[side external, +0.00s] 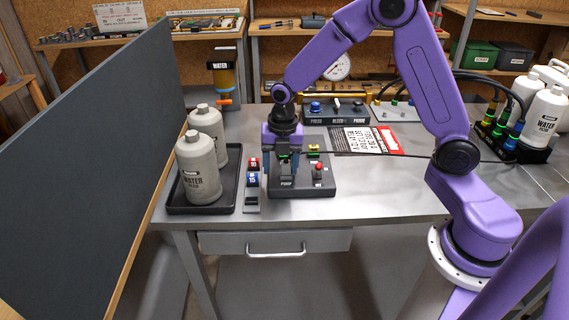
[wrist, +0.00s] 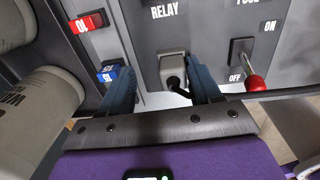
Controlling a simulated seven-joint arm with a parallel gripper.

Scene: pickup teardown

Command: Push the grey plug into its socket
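The grey plug (wrist: 173,67) is a light grey block with a black cable at its near end. In the wrist view it is at the panel (wrist: 143,35) below the RELAY label; I cannot tell how deep it sits. The socket is hidden behind it. My gripper (wrist: 162,72) has its two blue fingers apart, one on each side of the plug. The right finger is close to the plug; a clear gap shows at the left finger. In the side view my gripper (side external: 282,168) points down over the left part of the panel (side external: 318,190), hiding the plug.
A red-knobbed lever (wrist: 254,83) stands right of the plug, by OFF. Red (wrist: 86,22) and blue (wrist: 109,73) switch blocks are left. Grey water bottles (side external: 200,170) stand in a black tray (side external: 228,200). A tall dark partition (side external: 90,170) borders the left side. A cable crosses rightward.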

